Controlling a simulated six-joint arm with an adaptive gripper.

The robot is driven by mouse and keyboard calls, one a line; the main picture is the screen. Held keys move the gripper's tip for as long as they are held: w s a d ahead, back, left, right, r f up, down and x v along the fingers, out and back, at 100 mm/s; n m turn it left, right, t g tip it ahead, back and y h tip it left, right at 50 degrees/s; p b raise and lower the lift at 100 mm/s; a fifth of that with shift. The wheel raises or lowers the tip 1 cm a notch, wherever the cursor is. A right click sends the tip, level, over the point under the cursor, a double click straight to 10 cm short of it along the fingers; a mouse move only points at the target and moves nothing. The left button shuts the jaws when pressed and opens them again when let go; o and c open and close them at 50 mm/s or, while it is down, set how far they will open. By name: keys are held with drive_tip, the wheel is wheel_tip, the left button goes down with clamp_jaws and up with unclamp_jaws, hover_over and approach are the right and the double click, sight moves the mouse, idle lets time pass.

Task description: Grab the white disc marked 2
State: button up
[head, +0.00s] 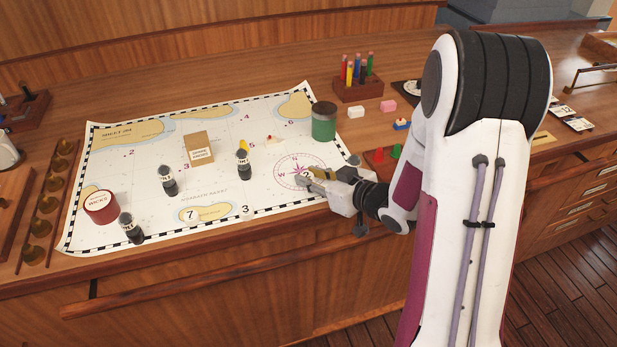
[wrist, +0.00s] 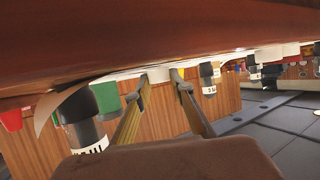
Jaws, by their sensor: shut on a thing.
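The white disc marked 2 (head: 307,174) is at the compass rose on the right part of the chart, at the tips of my gripper (head: 306,180). In the wrist view, which looks upside down along the table, my gripper (wrist: 161,80) has a finger on each side of a small white piece (wrist: 158,75), which I take to be this disc. The gripper is shut on the disc, low at the chart. Whether the disc is clear of the chart cannot be told. White discs marked 7 (head: 191,214) and 3 (head: 245,210) lie near the chart's front edge.
The chart (head: 120,170) also bears dark labelled bottles (head: 168,180), a red tin (head: 101,207), a cardboard box (head: 198,147) and a green jar (head: 323,122). A pencil block (head: 358,90) stands behind. Red and green pieces (head: 387,154) are close beyond my wrist.

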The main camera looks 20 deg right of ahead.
drive_tip(key=shift+r, duration=0.1)
wheel_tip(320, 180, up, 10)
idle(0.9)
